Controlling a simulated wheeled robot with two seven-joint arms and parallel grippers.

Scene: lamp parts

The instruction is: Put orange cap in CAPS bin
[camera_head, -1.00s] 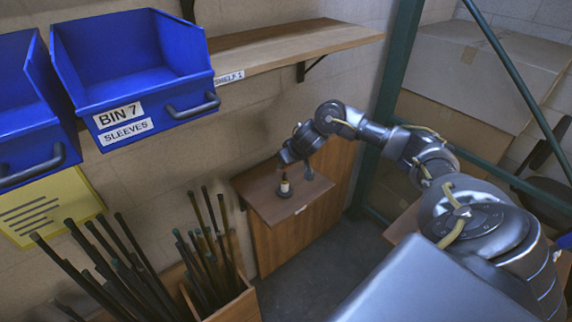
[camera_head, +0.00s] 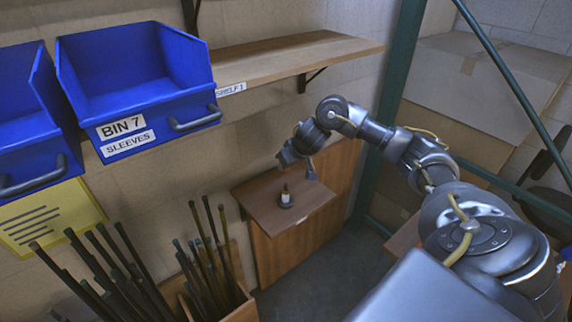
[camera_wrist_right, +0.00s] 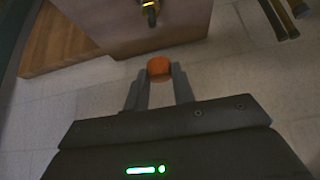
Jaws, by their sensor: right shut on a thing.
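The orange cap (camera_wrist_right: 158,68) is between the fingertips of my right gripper (camera_wrist_right: 159,73) in the right wrist view. The gripper is shut on it, and the cap is held clear above the floor. In the head view my right gripper (camera_head: 297,162) hangs near the small wooden stand, and the cap cannot be made out there. A bin labelled CAPS is not in view. My left gripper is not in view.
A small upright lamp part (camera_head: 286,197) stands on the wooden stand (camera_head: 262,204). A blue bin labelled BIN 7 SLEEVES (camera_head: 140,95) hangs at upper left, with another blue bin (camera_head: 30,140) beside it. Dark rods (camera_head: 205,265) rise from a box below. SHELF 1 (camera_head: 300,58) looks bare.

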